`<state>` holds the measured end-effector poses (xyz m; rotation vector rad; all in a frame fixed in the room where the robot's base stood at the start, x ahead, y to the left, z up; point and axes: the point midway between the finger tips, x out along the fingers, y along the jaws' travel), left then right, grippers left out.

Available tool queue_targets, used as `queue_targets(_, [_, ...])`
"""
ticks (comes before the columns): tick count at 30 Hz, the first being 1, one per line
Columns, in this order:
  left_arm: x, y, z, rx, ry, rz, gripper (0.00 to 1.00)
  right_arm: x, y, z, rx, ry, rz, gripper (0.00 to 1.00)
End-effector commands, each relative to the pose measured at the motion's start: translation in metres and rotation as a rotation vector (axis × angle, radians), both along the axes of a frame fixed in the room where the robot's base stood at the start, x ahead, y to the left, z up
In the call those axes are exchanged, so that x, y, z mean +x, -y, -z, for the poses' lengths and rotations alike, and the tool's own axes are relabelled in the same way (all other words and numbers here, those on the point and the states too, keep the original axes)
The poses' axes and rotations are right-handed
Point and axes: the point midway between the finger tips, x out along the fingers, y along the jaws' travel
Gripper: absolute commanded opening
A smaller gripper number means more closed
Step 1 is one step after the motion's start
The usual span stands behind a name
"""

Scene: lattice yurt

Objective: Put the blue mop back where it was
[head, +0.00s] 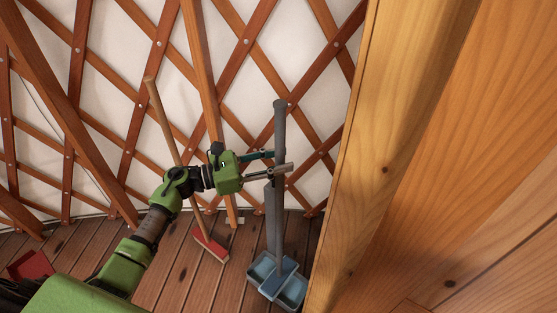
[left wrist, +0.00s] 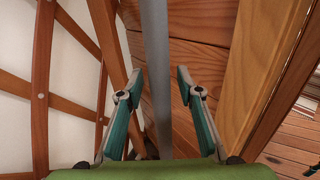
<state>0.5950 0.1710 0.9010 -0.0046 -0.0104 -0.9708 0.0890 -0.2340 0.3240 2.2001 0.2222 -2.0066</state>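The blue mop (head: 274,218) stands upright in the head view, with a grey handle and a pale blue head (head: 277,280) low on the plank floor. Its handle also runs down the middle of the left wrist view (left wrist: 156,60). My left gripper (head: 279,162) is at the upper handle. In the left wrist view its two fingers (left wrist: 159,75) are spread, one on each side of the handle, with a clear gap on the right side. Whether the left finger touches the handle I cannot tell.
A broom with a wooden stick (head: 161,113) and red head (head: 210,246) leans on the lattice wall (head: 244,50) left of the mop. A thick wooden post (head: 385,150) rises close on the right. A red object (head: 30,265) lies at the lower left.

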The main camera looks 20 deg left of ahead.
Motion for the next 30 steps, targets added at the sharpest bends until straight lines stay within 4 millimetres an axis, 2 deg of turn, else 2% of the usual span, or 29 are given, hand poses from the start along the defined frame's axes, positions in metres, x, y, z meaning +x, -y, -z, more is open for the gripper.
queue_targets(8, [0.000, -0.001, -0.007, -0.001, -0.001, -0.001, 0.33, 0.000, 0.000, -0.009, 0.000, 0.000, 0.000, 0.40])
queue_targets(11, [-0.011, -0.017, 0.001, 0.005, -0.002, -0.001, 0.33, 0.000, 0.000, 0.004, 0.000, 0.000, 0.000, 0.40])
queue_targets(19, [-0.036, -0.053, 0.000, 0.003, -0.001, -0.001, 0.33, 0.000, 0.000, 0.017, 0.000, 0.000, 0.000, 0.40])
queue_targets(24, [-0.042, -0.061, -0.002, 0.001, -0.001, 0.001, 0.33, 0.000, 0.000, 0.019, 0.000, 0.000, 0.000, 0.40])
queue_targets(30, [-0.042, -0.062, -0.003, -0.001, -0.002, -0.001, 0.33, 0.000, 0.000, 0.018, 0.000, 0.000, 0.001, 0.40])
